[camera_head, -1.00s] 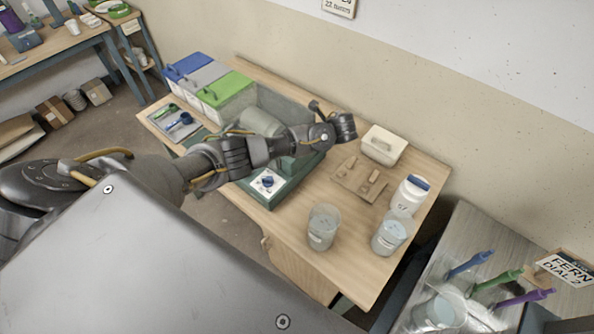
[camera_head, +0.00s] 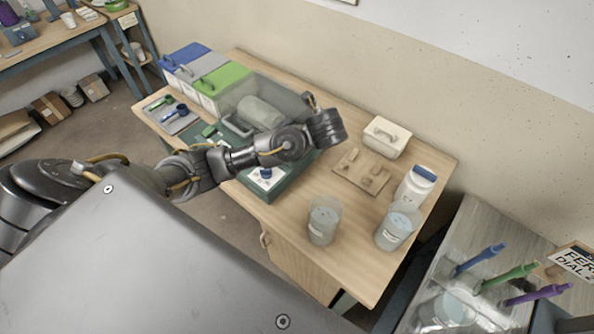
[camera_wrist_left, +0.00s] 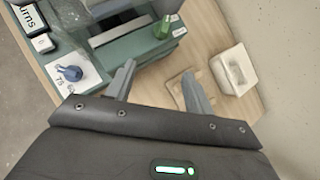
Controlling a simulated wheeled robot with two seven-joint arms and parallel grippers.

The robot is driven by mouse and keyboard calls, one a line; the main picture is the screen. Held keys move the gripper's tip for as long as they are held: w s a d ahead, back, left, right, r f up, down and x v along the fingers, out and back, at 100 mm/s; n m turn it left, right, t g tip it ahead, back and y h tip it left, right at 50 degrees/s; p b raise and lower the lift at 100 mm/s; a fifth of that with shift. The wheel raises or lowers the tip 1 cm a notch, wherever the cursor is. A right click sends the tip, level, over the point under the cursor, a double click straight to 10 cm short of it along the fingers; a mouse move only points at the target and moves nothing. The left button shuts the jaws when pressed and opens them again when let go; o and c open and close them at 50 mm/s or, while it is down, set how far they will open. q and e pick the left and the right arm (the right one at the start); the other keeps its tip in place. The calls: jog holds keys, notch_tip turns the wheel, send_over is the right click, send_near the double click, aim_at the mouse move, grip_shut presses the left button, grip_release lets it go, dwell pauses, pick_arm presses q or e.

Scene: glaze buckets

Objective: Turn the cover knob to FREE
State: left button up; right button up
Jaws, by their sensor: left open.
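A blue knob (camera_head: 266,173) sits on a white plate at the front of the green machine base (camera_head: 284,188). The knob also shows at the left of the left wrist view (camera_wrist_left: 70,73); I cannot read which mark it points to. A green knob (camera_wrist_left: 163,27) stands on the base in the left wrist view. A clear cover (camera_head: 265,100) sits over the machine, partly behind my arm. My left gripper (camera_wrist_left: 158,85) is open and empty, above the table near the base's right side, apart from both knobs. My right gripper is not in view.
Lidded bins (camera_head: 222,82) stand at the back left. The table's front middle is clear.

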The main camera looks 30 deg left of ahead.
pick_arm(q)
jog(key=s+d+f+n+g+h, duration=0.1)
jog(key=s+d+f+n+h, duration=0.1)
jog(key=s+f+n, duration=0.4)
jog(key=s+d+f+n+g+h, duration=0.1)
jog(key=s+d+f+n+h, duration=0.1)
jog(key=s+f+n, duration=0.5)
jog(key=shift+s+d+n+h+b, duration=0.35)
jog(key=shift+s+n, duration=0.65)
jog(key=shift+s, duration=1.75)
jog(key=shift+f, duration=0.1)
